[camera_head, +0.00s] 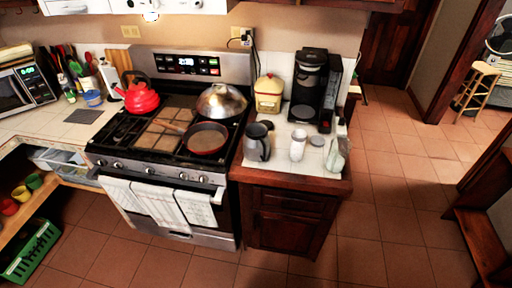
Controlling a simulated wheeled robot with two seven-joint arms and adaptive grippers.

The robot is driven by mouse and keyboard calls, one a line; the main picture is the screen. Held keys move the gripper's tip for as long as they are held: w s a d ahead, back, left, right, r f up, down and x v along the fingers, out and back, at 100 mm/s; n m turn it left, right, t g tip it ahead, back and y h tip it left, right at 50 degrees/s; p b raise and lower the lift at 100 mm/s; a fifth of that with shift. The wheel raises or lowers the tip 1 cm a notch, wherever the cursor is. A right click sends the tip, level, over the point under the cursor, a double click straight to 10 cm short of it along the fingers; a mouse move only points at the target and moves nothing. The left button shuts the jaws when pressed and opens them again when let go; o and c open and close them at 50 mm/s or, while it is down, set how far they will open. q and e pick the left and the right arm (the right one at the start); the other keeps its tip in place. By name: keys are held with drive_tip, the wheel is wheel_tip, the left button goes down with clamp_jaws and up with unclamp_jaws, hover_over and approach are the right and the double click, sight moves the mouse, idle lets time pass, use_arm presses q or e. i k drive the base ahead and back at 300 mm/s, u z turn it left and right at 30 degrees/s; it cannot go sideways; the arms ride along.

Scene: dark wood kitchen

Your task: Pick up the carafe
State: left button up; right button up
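A grey carafe-like jug (256,143) with a dark handle on its right side stands upright on the small tiled counter (283,163) right of the stove. It is near the counter's left front edge. A clear bottle-like vessel (335,155) stands at the counter's right front corner; its details are too small to tell. Neither of my grippers is in view.
A white canister (298,145) stands right of the jug. A black coffee maker (309,87) and a cream canister (268,94) stand behind. The stove (135,168) holds a pan (206,138) and red kettle (140,96). Tiled floor (392,208) is clear at right.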

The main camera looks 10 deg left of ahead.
sight(256, 140)
drive_tip(key=k, duration=0.4)
drive_tip(key=u, duration=1.25)
drive_tip(key=i, duration=0.9)
drive_tip(key=z, duration=1.05)
